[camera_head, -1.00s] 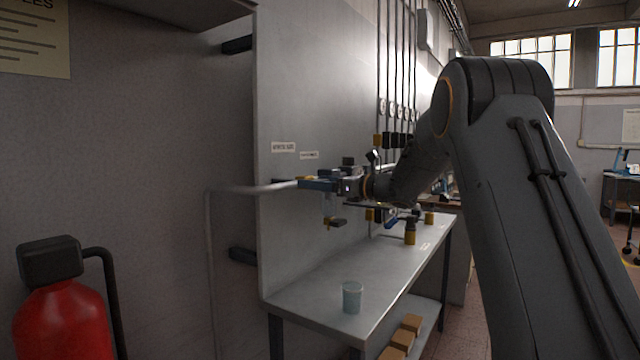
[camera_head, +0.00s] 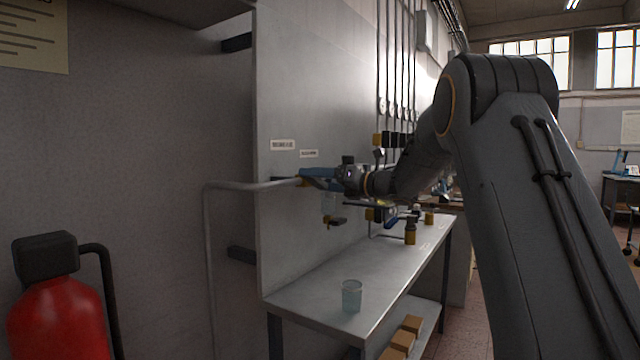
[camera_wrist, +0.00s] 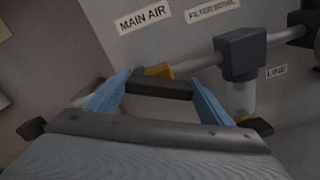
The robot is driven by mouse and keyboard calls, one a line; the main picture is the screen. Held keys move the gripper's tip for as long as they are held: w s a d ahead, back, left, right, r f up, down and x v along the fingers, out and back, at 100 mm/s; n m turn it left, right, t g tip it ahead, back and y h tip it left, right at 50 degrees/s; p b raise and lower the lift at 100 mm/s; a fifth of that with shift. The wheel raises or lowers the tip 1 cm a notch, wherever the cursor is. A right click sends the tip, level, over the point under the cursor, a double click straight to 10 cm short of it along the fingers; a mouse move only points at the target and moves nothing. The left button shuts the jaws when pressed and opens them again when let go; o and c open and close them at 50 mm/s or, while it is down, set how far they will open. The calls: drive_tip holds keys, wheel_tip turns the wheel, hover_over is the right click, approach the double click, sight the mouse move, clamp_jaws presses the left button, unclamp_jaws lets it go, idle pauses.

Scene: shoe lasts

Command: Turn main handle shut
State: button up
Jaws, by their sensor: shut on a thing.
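The main handle (camera_wrist: 162,88) is a dark bar in the wrist view, next to a yellow valve part (camera_wrist: 158,71) under the "MAIN AIR" label (camera_wrist: 143,18). My gripper (camera_wrist: 160,92) has its two blue fingers at either end of this bar and is shut on it. In the head view my gripper (camera_head: 318,177) is at the pipe by the panel's near edge. I cannot tell the handle's exact angle to the pipe.
A filter with a dark head (camera_wrist: 240,53) and clear bowl (camera_wrist: 240,97) sits right of the handle on the same pipe. A bench (camera_head: 330,283) below carries a cup (camera_head: 352,296). A red extinguisher (camera_head: 62,318) stands at the left. The space before the panel is open.

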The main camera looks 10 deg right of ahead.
drive_tip(key=m+p, duration=0.1)
drive_tip(key=m, duration=0.5)
drive_tip(key=shift+m, duration=0.3)
drive_tip(key=m+p, duration=0.3)
drive_tip(key=m, duration=0.2)
drive_tip(key=shift+w+f+m, duration=0.1)
drive_tip(key=shift+m, duration=0.2)
drive_tip(key=o, duration=1)
drive_tip(key=shift+o, duration=0.2)
drive_tip(key=shift+f, duration=0.1)
drive_tip(key=shift+d, duration=0.1)
drive_tip(key=b+v, duration=0.1)
drive_tip(key=v, duration=0.6)
drive_tip(key=shift+s+d+b, duration=0.3)
drive_tip(key=shift+m, duration=0.3)
